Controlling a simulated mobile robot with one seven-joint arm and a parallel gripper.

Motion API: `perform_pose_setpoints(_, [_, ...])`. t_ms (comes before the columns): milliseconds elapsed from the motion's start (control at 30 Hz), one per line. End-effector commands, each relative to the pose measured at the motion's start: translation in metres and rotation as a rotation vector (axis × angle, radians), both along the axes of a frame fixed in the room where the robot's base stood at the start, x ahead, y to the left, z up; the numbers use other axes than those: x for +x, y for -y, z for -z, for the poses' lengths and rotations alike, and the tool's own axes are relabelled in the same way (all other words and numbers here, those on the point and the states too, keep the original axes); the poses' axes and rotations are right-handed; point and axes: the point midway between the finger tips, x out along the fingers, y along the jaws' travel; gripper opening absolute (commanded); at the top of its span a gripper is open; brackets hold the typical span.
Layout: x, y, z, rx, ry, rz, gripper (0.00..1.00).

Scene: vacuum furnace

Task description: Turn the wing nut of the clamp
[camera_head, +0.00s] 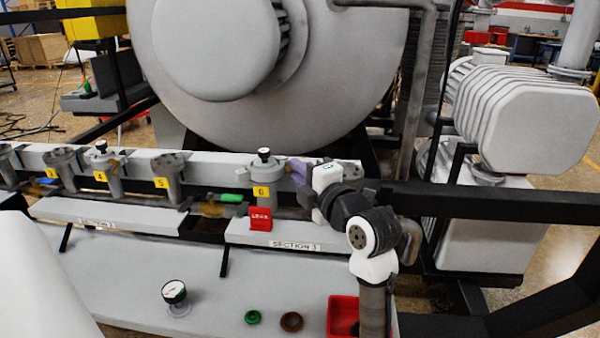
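My gripper (297,172) is at the right side of the grey post labelled 6 (265,180), on the section 3 part of the rail. Its purple-grey end points left toward the post's upper part. The fingertips are small and partly covered by my own wrist, so I cannot tell whether they are open or shut, or whether they touch anything. I cannot clearly make out the clamp or its wing nut. That spot beside post 6 is largely hidden by my gripper and wrist.
Posts labelled 4 (103,172) and 5 (168,175) stand further left along the rail. A red tag (260,219) hangs below post 6. A gauge (175,297), green ring (252,317), brown ring (291,321) and red bin (342,315) are on the front surface.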

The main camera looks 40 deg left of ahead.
Motion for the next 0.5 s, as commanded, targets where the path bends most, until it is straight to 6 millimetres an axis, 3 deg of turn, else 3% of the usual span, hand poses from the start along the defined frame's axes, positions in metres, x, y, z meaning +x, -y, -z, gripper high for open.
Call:
perform_pose_setpoints(133, [-0.0001,0.0002,-0.0001,0.0,0.0,0.0,0.0])
perform_pose_setpoints(367, [0.0,0.0003,-0.0002,0.004,-0.012,0.0,0.0])
perform_pose_setpoints(500, [0.0002,0.0005,-0.0001,0.036,-0.103,0.0,0.0])
